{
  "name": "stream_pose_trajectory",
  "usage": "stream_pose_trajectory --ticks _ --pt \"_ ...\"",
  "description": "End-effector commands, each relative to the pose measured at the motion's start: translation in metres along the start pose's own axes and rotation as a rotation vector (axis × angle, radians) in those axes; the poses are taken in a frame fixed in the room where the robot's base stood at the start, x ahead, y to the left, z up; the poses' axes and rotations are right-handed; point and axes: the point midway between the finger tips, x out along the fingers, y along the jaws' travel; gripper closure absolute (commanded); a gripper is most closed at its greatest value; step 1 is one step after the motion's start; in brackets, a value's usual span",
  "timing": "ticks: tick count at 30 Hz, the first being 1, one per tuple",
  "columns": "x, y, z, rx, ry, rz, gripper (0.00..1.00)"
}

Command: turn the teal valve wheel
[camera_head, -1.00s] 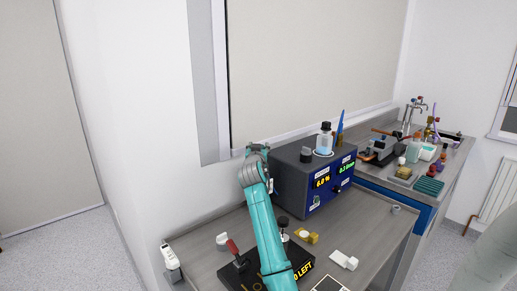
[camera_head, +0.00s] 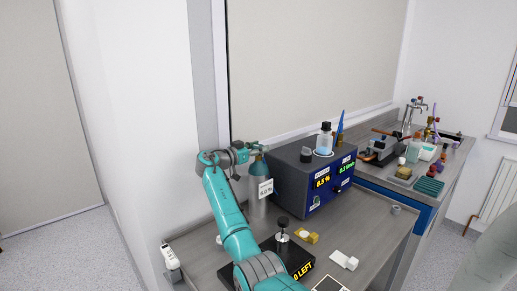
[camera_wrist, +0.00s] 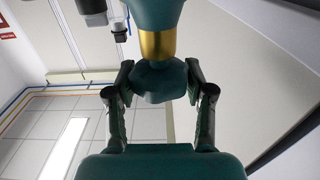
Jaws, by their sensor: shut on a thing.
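The teal valve wheel (camera_wrist: 160,82) is a lobed knob below a brass collar (camera_wrist: 158,44) in the wrist view. My gripper (camera_wrist: 160,84) is shut on it, with one finger on each side. In the head view my gripper (camera_head: 247,148) is at the top of a gas cylinder (camera_head: 258,168) with a teal shoulder and a hanging white tag (camera_head: 265,188). The wheel is too small and covered to make out there.
A grey box with a blue display panel (camera_head: 331,190) stands just right of the cylinder, with a bottle (camera_head: 325,138) on top. A black board (camera_head: 300,262) with a dark-topped post lies in front. Small white and yellow pieces lie on the bench (camera_head: 375,235).

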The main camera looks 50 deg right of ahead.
Motion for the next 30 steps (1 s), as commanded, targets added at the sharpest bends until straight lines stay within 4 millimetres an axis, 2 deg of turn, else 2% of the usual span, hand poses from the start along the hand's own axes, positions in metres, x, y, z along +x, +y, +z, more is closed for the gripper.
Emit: stream_pose_trajectory --ticks 15,30 --pt "0.0002 -0.0003 0.0006 -0.003 -0.003 0.189 0.82" --pt "0.0004 0.0003 0.0025 -0.004 -0.003 0.248 0.82"
